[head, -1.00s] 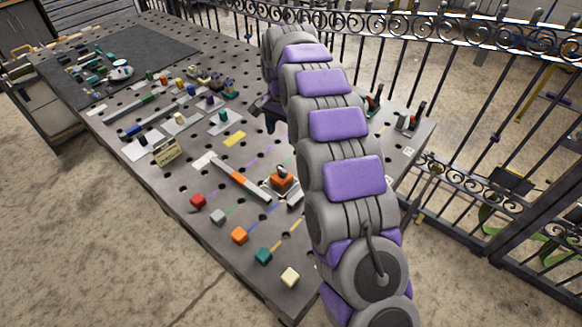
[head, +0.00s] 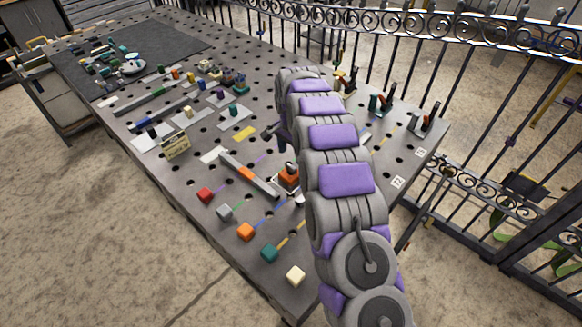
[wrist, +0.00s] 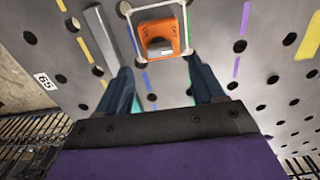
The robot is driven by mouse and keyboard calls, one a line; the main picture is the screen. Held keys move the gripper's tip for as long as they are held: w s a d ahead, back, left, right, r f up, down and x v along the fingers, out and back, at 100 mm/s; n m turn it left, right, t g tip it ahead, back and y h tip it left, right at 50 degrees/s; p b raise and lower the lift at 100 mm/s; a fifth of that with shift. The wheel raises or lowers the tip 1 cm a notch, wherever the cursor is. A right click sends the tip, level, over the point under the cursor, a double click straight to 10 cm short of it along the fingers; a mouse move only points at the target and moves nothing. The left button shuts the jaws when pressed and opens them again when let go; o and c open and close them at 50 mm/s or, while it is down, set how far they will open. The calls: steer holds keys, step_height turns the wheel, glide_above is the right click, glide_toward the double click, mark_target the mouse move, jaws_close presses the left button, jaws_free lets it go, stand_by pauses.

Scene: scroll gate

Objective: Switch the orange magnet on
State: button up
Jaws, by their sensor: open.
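The orange magnet (wrist: 160,38) is an orange block with a dark knob on top, set in a white outline on the perforated table. In the wrist view it lies just beyond and between my open fingers. In the head view the orange magnet (head: 288,178) sits near the table's front, partly behind my arm. My gripper (wrist: 165,82) is open and empty, with its dark blue fingers apart and not touching the magnet. In the head view my arm hides most of the gripper. I cannot read which way the knob is set.
Coloured cubes, including a red cube (head: 205,195) and a teal cube (head: 270,252), line the front edge. Upright clamps (head: 425,120) stand at the right. An iron fence (head: 440,60) runs behind the table.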

mark_target(291, 166)
step_height(291, 166, down, 7)
steer(key=shift+r+b, duration=0.1)
steer(key=shift+b, duration=0.4)
steer(key=shift+c, duration=0.3)
steer(key=c, duration=1)
